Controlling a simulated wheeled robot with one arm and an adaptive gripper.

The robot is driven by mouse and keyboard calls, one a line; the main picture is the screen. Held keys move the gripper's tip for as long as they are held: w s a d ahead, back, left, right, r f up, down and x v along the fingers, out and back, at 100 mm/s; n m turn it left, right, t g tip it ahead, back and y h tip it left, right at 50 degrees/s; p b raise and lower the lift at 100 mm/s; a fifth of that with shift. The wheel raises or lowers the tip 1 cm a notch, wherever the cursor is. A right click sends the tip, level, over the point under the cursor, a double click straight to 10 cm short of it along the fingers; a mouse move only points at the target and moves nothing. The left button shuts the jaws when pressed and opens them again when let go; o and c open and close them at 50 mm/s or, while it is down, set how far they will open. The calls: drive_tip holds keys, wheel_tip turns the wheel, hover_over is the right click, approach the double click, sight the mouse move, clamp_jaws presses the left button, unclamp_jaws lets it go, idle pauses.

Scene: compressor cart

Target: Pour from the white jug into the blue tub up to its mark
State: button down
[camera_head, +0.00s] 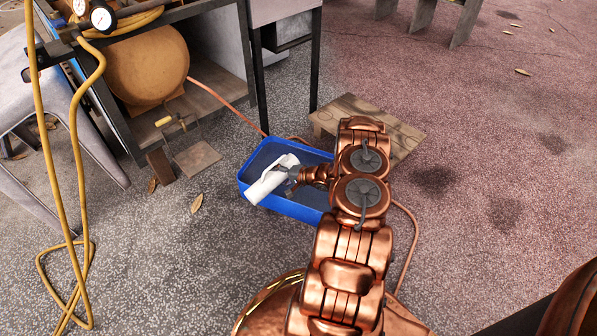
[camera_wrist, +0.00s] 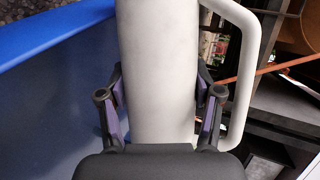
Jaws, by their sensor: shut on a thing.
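The white jug (camera_head: 268,182) lies tilted over the blue tub (camera_head: 262,205) in the head view, its lower-left end over the tub's near rim. My gripper (camera_head: 296,176) is shut on the jug from the right. In the wrist view the jug body (camera_wrist: 160,60) stands between the two fingers of my gripper (camera_wrist: 160,105), with its handle (camera_wrist: 243,70) on the right. The blue tub (camera_wrist: 45,45) fills the left of that view. I cannot see the tub's mark, any liquid level or any stream.
A wooden pallet or low board (camera_head: 385,125) lies behind the tub, partly hidden by my arm. A copper-coloured hose (camera_head: 225,92) runs along the floor. The cart with a tan tank (camera_head: 147,68) stands at upper left. A yellow hose (camera_head: 75,170) hangs at left. Floor at right is open.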

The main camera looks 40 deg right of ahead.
drive_tip(key=shift+d+f+m+t+y+b, duration=0.1)
drive_tip(key=shift+d+m+t+y+b, duration=0.25)
drive_tip(key=shift+m+y+b, duration=0.3)
idle(0.7)
drive_tip(key=shift+d+r, duration=0.1)
drive_tip(key=shift+r, duration=0.1)
drive_tip(key=shift+a+r+n+h+p, duration=0.15)
drive_tip(key=shift+a+n+h+p, duration=0.15)
drive_tip(key=shift+p, duration=0.2)
drive_tip(key=shift+n, duration=0.25)
drive_tip(key=shift+a+n+h+p, duration=0.3)
drive_tip(key=shift+a+h, duration=0.15)
drive_tip(key=shift+a, duration=0.15)
drive_tip(key=shift+a+f, duration=0.1)
drive_tip(key=shift+f, duration=0.2)
